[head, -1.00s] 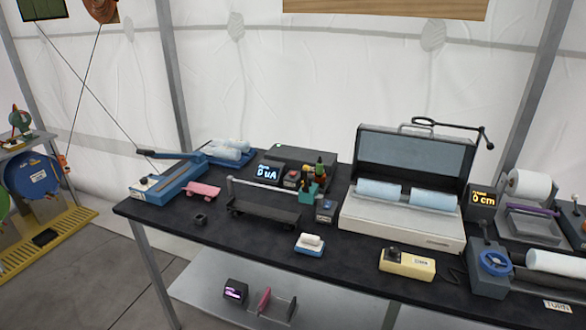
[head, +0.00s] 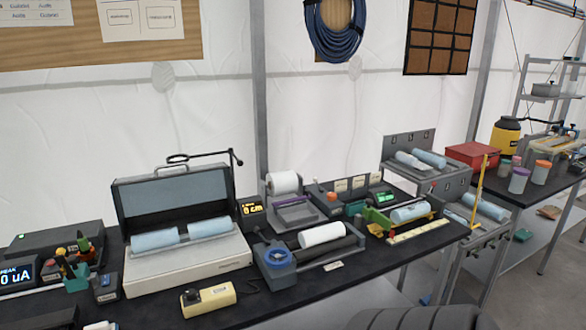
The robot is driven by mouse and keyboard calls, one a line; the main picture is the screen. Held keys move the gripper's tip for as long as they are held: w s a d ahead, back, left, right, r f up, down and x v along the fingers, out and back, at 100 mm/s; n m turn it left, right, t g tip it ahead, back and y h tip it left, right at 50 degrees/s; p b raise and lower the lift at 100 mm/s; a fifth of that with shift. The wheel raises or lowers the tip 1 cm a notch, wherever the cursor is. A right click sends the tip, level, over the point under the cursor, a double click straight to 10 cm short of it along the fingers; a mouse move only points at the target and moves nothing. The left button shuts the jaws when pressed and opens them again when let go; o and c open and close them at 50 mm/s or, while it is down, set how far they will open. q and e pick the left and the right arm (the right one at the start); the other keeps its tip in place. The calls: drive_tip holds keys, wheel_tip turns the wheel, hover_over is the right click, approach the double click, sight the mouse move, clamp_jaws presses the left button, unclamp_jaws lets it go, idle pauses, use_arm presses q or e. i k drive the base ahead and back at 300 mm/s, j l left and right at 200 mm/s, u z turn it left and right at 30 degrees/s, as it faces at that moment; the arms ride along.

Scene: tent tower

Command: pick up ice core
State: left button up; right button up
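Several pale cylinders that look like ice cores are in the head view. Two light blue ones, a left core (head: 155,239) and a right core (head: 209,228), lie end to end in the open grey-white case (head: 190,268). A white cylinder (head: 321,235) lies on the device with a blue handwheel (head: 279,256). Another blue core (head: 411,212) lies in a green and yellow holder on the right. More cores lie on the grey rack, a front one (head: 481,207) and an upper one (head: 429,158). Neither of my grippers is in view.
The black table (head: 350,270) is crowded, with some bare surface along its front edge. A cream box (head: 209,299) stands before the case. A black crank arm (head: 205,158) sticks out above the lid. A red box (head: 471,154) and jars stand on the far right table.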

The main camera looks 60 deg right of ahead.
sight(435, 160)
drive_tip(key=l+z, duration=0.1)
drive_tip(key=z, duration=2.65)
